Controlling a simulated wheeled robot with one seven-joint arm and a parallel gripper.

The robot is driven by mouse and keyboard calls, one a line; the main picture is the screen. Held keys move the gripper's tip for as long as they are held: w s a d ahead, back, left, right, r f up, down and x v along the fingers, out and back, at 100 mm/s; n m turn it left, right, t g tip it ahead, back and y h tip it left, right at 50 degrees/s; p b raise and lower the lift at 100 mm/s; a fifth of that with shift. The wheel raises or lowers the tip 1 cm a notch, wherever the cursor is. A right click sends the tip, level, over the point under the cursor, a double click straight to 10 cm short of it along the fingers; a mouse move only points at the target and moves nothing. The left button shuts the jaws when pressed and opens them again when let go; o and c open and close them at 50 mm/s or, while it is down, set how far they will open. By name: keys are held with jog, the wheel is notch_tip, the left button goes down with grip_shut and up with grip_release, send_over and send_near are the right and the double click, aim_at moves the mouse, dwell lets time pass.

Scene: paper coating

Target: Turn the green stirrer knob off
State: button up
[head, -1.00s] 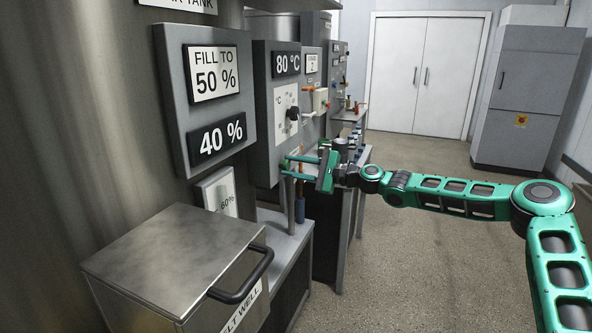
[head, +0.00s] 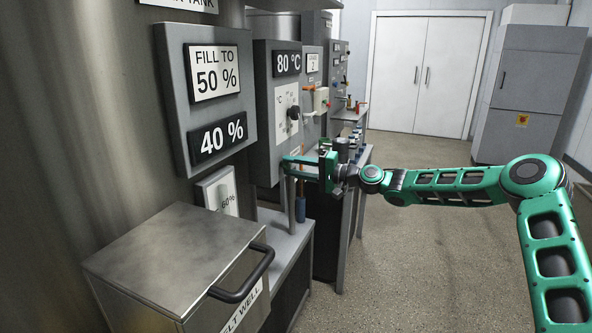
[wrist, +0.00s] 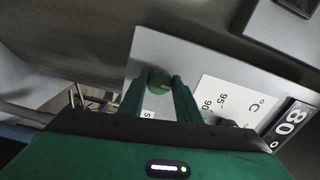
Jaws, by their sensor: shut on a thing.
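The green stirrer knob (wrist: 158,82) is a small round knob on the lower part of the grey control panel (head: 262,150). The wrist view shows it between the two green fingers of my gripper (wrist: 160,80), which is shut on it. A darker slot or mark shows on the knob's face. In the head view my gripper (head: 288,162) reaches left to the panel's lower edge and its fingers hide the knob. A white label, partly covered by a finger, is beside the knob in the wrist view.
Above the knob on the same panel is a black dial (head: 293,113) on a white °C scale, under an 80 °C sign (head: 287,63). A steel box with a black handle (head: 243,275) stands in front. Floor on the right is clear.

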jog(key=shift+s+a+f+n, duration=0.25)
jog(key=shift+s+f+n, duration=0.05)
dwell(0.4)
jog(key=o, duration=1.1)
jog(key=shift+c, duration=0.2)
jog(key=shift+w+d+r, duration=0.1)
jog(key=shift+w, duration=0.05)
jog(key=shift+d, duration=0.15)
jog(key=v, duration=1)
jog(key=shift+d, duration=0.2)
